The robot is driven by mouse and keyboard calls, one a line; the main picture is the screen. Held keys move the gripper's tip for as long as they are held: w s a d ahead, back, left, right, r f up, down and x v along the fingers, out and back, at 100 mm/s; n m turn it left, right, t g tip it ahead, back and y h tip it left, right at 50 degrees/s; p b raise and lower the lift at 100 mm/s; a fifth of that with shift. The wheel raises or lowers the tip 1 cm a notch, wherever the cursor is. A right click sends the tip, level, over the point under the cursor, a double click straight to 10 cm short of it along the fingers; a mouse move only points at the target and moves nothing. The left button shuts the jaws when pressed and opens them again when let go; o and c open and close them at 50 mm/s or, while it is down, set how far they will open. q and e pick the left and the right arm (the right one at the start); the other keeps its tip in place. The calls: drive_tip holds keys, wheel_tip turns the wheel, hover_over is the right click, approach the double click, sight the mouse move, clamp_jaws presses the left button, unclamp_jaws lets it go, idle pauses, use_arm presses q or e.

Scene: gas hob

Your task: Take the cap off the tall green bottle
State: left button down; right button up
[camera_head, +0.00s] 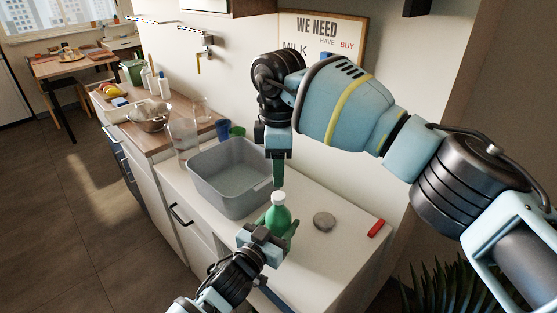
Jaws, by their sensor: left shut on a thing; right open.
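The green bottle (279,216) stands upright over the front part of the white counter, with its white cap (279,197) on top. My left gripper (276,238) is shut around the bottle's lower body from the front and hides part of it. I cannot tell whether the bottle's base touches the counter. My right gripper (279,175) points downward just above the cap, open and empty. Its fingers are seen edge-on, one nearly behind the other, and appear clear of the cap.
A grey basin (225,196) is to the left of the bottle. A round grey object (324,221) and a red object (376,228) lie to its right. Blue (222,128) and green (237,133) cups stand behind the basin. The counter between basin and red object is mostly clear.

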sight(279, 195)
drive_tip(key=shift+f, duration=3.45)
